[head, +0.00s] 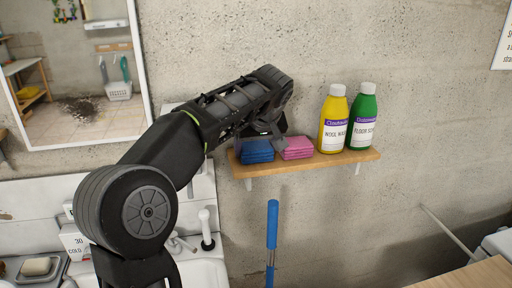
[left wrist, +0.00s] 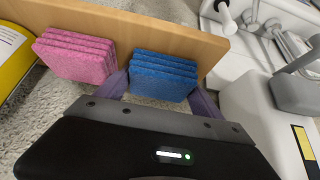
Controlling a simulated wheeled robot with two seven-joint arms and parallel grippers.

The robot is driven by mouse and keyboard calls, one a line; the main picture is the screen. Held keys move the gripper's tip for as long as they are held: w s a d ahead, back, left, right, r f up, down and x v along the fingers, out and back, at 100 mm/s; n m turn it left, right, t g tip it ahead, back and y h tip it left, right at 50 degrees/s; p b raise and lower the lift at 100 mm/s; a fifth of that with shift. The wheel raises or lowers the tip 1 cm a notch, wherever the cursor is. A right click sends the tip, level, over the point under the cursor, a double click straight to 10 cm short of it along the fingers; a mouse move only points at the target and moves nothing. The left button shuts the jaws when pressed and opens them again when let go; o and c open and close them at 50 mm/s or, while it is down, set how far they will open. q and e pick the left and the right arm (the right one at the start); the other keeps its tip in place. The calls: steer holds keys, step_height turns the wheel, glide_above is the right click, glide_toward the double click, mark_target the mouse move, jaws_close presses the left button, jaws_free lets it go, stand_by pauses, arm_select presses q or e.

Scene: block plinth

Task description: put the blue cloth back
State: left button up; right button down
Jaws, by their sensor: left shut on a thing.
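The blue cloth (head: 256,151) is a folded stack at the left end of the wooden wall shelf (head: 321,160). It also shows in the left wrist view (left wrist: 164,76), between the fingers of my left gripper (left wrist: 160,93). In the head view my left gripper (head: 262,139) comes down on the blue cloth from above and is shut on it. The cloth looks level and at shelf height; whether it bears on the board cannot be told. A folded pink cloth (head: 297,148) lies just right of it, with one finger close between them. My right gripper is not in view.
A yellow bottle (head: 333,120) and a green bottle (head: 362,118) stand on the right part of the shelf. Below are a blue-handled stick (head: 272,225) and a white sink (head: 208,270) at lower left. A mirror (head: 78,80) hangs left.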

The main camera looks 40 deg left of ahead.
mark_target(257, 145)
arm_select(q)
steer(key=shift+f, duration=0.1)
steer(key=o, duration=1)
steer(key=shift+o, duration=0.2)
steer(key=shift+r, duration=0.2)
steer(key=v, duration=0.6)
steer(key=shift+w+b, duration=0.1)
steer(key=shift+b, duration=0.25)
steer(key=p+v, duration=0.4)
steer(key=v, duration=0.2)
